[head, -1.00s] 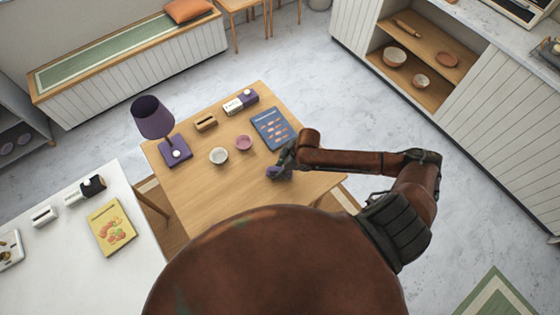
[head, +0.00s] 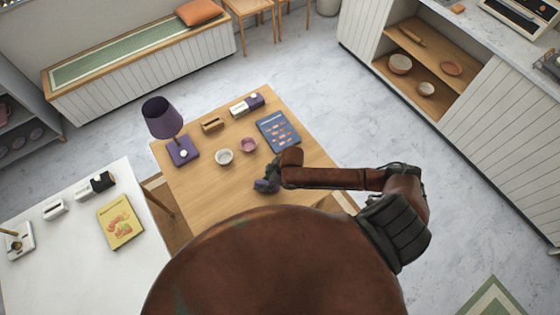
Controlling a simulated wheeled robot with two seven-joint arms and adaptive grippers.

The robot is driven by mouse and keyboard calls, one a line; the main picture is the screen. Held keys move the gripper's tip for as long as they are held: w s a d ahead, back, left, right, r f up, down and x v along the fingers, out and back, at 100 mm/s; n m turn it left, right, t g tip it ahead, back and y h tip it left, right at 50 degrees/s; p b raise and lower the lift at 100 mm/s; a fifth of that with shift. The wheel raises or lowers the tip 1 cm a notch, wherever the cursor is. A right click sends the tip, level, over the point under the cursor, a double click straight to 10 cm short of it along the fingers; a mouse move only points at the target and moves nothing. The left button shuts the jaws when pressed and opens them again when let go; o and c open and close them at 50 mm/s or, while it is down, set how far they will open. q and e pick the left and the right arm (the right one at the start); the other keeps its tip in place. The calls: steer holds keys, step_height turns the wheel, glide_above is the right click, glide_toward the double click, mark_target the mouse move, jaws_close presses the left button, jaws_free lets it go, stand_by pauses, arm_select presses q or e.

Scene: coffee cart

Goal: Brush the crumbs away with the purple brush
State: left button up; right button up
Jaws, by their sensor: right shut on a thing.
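My right gripper (head: 268,182) is low over the near part of the wooden table (head: 215,195), in front of the two small bowls. It is shut on a small purple thing, which appears to be the purple brush (head: 261,185). Most of the brush is hidden by the fingers, and I cannot tell whether it touches the tabletop. No crumbs can be made out at this size. My left gripper is not in view.
A white bowl (head: 224,157), a pink bowl (head: 248,145), a blue booklet (head: 278,132), a wooden holder (head: 212,124) and a purple lamp (head: 163,118) stand on the table. A white counter (head: 75,240) with a yellow book (head: 120,222) is at left. The table's front left is clear.

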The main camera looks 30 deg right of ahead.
steer(key=shift+d, duration=0.35)
steer(key=shift+w+d+p, duration=0.2)
steer(key=shift+d+p, duration=0.7)
steer(key=shift+d, duration=2.95)
step_height(320, 180, up, 2)
steer(key=shift+r+p, duration=0.25)
steer(key=shift+p, duration=0.7)
arm_select(q)
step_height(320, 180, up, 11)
steer(key=p, duration=0.6)
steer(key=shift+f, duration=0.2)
arm_select(e)
step_height(320, 180, up, 6)
steer(key=shift+a+f, duration=0.1)
steer(key=shift+f, duration=0.1)
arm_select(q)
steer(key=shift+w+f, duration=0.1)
